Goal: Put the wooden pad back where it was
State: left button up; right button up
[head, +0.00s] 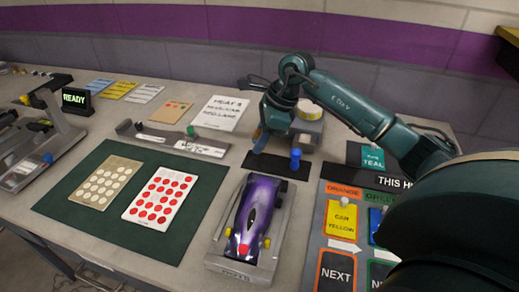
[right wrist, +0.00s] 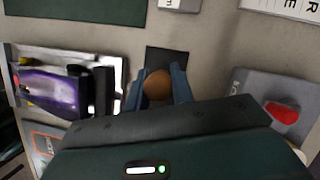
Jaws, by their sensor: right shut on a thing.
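My right gripper (head: 261,139) is over the far middle of the table, by the dark strip (head: 272,168). It is shut on a brown, rounded thing, which I take for the wooden pad; this shows best in the right wrist view (right wrist: 157,85), between two blue fingers. Its lower part is hidden by the gripper body. Part of the dark strip (right wrist: 166,58) shows just beyond the fingertips. I cannot tell whether the pad touches the surface. My left gripper is not in view.
A purple car (head: 254,218) sits in a grey tray just in front of the strip. A grey block (head: 308,126) is close behind on the right. A green mat (head: 80,220) with dotted cards lies left.

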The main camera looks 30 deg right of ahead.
jog(key=shift+f, duration=1.75)
jog(key=shift+f, duration=0.15)
jog(key=o, duration=1)
jog(key=v, duration=1.2)
